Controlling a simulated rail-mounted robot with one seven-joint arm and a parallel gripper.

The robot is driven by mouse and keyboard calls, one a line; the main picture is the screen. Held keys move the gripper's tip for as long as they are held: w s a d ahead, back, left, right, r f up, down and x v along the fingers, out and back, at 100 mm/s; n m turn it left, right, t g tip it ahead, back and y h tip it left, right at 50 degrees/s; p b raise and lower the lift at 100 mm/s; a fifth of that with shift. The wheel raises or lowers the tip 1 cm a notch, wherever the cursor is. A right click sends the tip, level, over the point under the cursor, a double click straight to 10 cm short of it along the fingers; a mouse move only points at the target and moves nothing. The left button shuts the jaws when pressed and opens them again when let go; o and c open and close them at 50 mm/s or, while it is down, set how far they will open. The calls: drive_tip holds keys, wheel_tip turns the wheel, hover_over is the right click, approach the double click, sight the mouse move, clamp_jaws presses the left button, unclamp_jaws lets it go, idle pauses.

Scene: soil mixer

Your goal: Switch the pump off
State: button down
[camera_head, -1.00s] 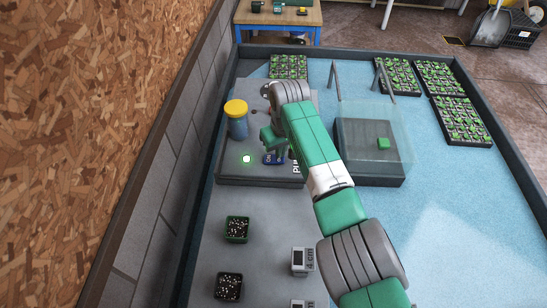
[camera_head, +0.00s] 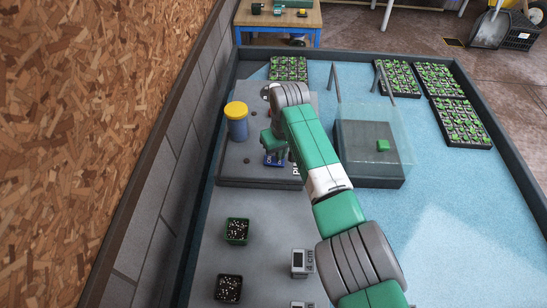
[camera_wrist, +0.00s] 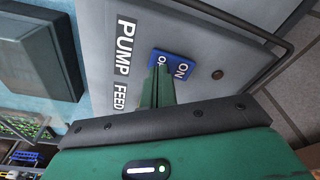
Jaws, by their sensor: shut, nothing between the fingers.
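The pump switch is a blue rocker (camera_wrist: 181,66) marked ON at one end, beside the white words PUMP FEED (camera_wrist: 122,65) on the grey panel. It also shows in the head view (camera_head: 273,161). My gripper (camera_wrist: 159,72) is shut and empty, its green fingertips at the end of the rocker away from ON, covering part of the lettering there. In the head view my gripper (camera_head: 271,146) is just above the switch; whether the tips touch it I cannot tell. The panel lamp (camera_head: 246,160) beside the switch is unlit.
A blue jar with a yellow lid (camera_head: 236,122) stands behind the switch. A clear-covered box (camera_head: 372,140) is to the right. Pots (camera_head: 237,230) and a small display (camera_head: 300,262) are in front. A dark bar (camera_wrist: 235,22) edges the panel.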

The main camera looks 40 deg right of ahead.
wheel_tip(320, 180, up, 6)
drive_tip(key=p, duration=0.5)
idle(0.4)
